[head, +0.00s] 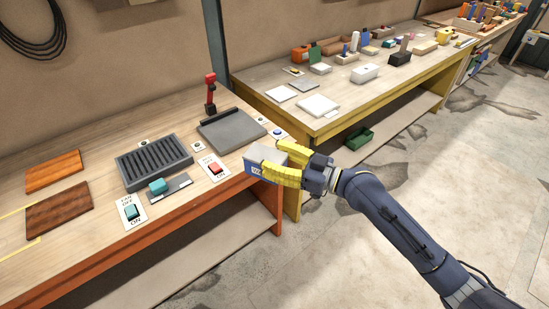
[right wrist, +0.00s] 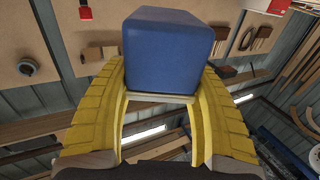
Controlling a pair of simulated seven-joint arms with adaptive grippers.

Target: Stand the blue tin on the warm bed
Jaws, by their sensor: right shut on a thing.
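The blue tin (head: 262,155) is box-shaped, with a grey top face and a blue side bearing a white mark. My right gripper (head: 281,164) has its yellow fingers shut around it. The tin is held at the front edge of the wooden bench, apparently above the top. In the right wrist view the tin (right wrist: 168,50) sits between both fingers (right wrist: 162,78). A dark flat plate (head: 231,131), possibly the warm bed, lies up and left of the tin. A dark ribbed slab (head: 153,161) lies further left. My left gripper is not in view.
A red upright tool (head: 210,93) stands behind the plate. A red rocker switch (head: 215,168) and a teal one (head: 130,212) lie near the front edge. A teal-topped block (head: 158,187) lies before the ribbed slab. Brown boards (head: 60,209) lie left. A yellow-edged table (head: 340,118) stands right.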

